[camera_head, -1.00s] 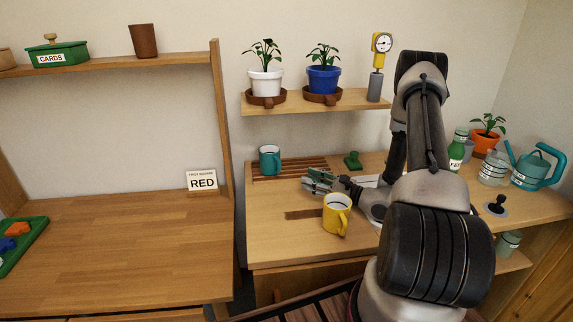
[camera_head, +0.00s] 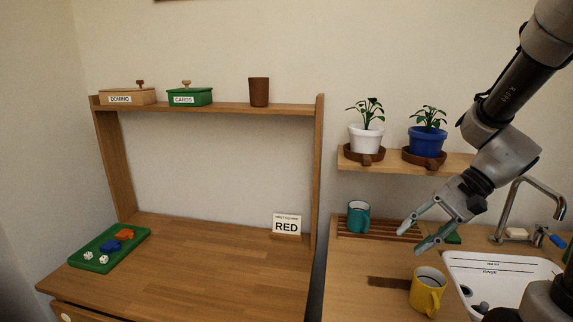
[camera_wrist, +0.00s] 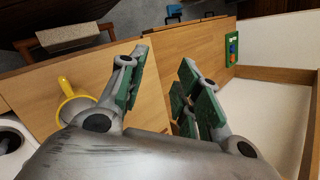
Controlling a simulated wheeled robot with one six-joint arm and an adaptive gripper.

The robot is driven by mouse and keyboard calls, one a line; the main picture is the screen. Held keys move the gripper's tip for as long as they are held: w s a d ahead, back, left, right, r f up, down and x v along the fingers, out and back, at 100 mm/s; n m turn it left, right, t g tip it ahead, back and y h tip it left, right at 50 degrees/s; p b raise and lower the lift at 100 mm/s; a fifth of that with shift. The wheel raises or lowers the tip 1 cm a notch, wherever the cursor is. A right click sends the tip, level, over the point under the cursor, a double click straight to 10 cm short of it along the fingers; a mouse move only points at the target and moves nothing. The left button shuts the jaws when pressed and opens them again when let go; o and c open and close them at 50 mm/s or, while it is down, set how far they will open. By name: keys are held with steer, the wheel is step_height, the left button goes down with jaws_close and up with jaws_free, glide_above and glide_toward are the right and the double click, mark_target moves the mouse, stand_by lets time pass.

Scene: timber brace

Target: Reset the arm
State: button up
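My gripper (camera_head: 418,239) is open and empty, raised in front of the right-hand counter in the head view. Its green-padded fingers stand apart in the wrist view (camera_wrist: 160,95), with only the wooden surfaces showing between them. A yellow mug (camera_head: 427,291) stands on the counter below and right of the fingertips; it also shows at the left of the wrist view (camera_wrist: 75,104). A teal mug (camera_head: 358,217) stands on a slatted wooden rack left of the gripper. My arm comes down from the upper right.
A sink (camera_head: 500,276) with a tap (camera_head: 528,208) lies right of the gripper. A shelf above holds a white pot (camera_head: 366,138) and a blue pot (camera_head: 427,142). The left desk has a green tray (camera_head: 110,250) and a RED sign (camera_head: 287,224); its middle is clear.

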steer(key=s+d+r+n+t+h, duration=0.6)
steer(key=d+r+n+h, duration=0.15)
steer(key=d+r, duration=0.35)
steer(key=s+f, duration=0.1)
steer(key=s+a+f+g+h, duration=0.1)
steer(key=s, duration=0.1)
steer(key=shift+a+f, duration=0.1)
steer(key=shift+a, duration=0.05)
